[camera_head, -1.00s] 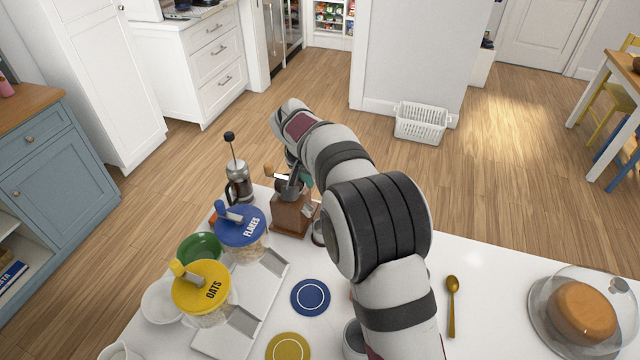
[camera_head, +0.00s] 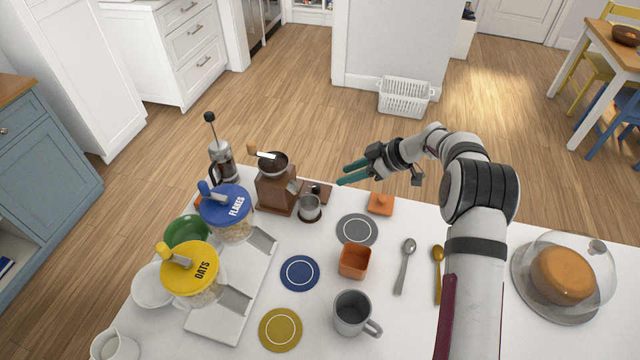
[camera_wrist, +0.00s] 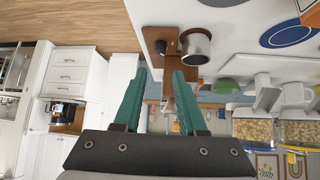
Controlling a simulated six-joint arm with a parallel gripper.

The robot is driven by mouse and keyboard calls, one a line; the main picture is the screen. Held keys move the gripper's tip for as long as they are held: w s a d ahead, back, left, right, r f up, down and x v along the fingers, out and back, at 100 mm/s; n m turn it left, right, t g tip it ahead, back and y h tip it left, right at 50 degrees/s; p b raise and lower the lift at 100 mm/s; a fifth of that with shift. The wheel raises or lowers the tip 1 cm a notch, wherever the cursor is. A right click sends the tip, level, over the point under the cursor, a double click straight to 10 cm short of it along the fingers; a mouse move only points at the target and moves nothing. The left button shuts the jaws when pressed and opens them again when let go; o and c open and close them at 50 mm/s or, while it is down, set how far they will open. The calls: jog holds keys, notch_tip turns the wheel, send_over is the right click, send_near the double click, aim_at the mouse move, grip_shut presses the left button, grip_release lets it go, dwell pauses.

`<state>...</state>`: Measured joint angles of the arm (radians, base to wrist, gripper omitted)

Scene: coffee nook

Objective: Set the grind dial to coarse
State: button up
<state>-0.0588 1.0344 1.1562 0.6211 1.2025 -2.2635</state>
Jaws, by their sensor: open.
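The coffee grinder (camera_head: 276,192) is a brown wooden box with a dark hopper and a crank on top, at the back of the white counter. A small wooden plate (camera_head: 325,191) to its right carries a dark round knob (camera_head: 316,188), which looks like the grind dial. The knob also shows in the wrist view (camera_wrist: 160,47), beside a metal cup (camera_wrist: 196,46). Its marks and setting are too small to read. My gripper (camera_head: 341,175) has teal fingers, open and empty, to the right of the knob and apart from it. The fingers also show in the wrist view (camera_wrist: 160,74).
A French press (camera_head: 222,162) stands left of the grinder, with the flakes jar (camera_head: 228,212) and oats jar (camera_head: 190,275) nearer.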

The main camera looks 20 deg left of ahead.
aim_at(317, 186)
jog(key=x, duration=1)
jog(key=shift+a+f, duration=0.25)
jog(key=shift+f, duration=0.05)
jog(key=shift+c, duration=0.2)
grip_shut()
